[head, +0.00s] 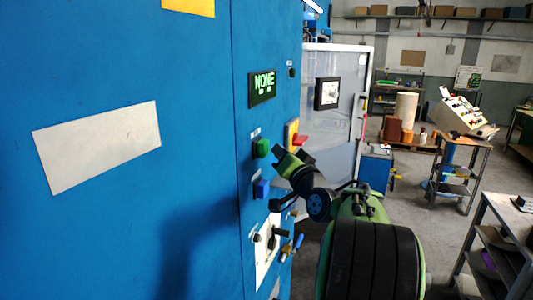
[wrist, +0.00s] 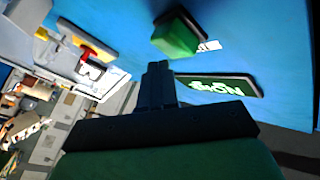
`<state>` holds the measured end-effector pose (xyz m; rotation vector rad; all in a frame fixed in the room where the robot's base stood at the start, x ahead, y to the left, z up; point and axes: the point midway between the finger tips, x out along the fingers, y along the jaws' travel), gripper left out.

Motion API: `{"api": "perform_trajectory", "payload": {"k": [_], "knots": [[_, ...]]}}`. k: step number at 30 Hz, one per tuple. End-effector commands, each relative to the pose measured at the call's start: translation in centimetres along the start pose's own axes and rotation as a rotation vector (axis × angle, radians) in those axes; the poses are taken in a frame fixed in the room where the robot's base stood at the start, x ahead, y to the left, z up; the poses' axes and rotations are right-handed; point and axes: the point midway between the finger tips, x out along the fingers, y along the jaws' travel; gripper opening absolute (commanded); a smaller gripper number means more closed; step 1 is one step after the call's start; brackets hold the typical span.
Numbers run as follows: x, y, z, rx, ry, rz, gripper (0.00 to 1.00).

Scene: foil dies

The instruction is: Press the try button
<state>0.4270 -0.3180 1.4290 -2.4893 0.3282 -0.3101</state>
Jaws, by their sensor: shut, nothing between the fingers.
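A green button (head: 261,148) juts from the blue cabinet front below a dark display (head: 263,88) reading "NONE". A blue button (head: 261,189) sits below the green one. Their small labels are too small to read, so I cannot tell which is the try button. My gripper (head: 279,153) is shut and empty, just right of the green button. In the wrist view the shut fingers (wrist: 158,68) point toward the panel, with the green button (wrist: 176,36) just beyond the tips. Whether they touch it is unclear. The display (wrist: 222,86) lies to their right.
A red knob on a yellow plate (head: 294,133) is close behind my gripper. Black handles (head: 281,233) and a blue lever stand out lower on the panel. A grey cabinet door (head: 328,120) is beyond. Shelving (head: 500,243) stands at right, with open floor between.

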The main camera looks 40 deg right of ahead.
Motion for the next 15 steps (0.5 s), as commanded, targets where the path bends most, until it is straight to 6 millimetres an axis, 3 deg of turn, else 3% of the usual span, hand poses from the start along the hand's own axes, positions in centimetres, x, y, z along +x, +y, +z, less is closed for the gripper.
{"api": "perform_trajectory", "payload": {"k": [8,15], "knots": [[-0.2,0.2,-0.2,-0.001,0.001,0.002,0.00],[-1.9,1.6,-1.3,-0.003,0.003,0.003,0.00]]}}
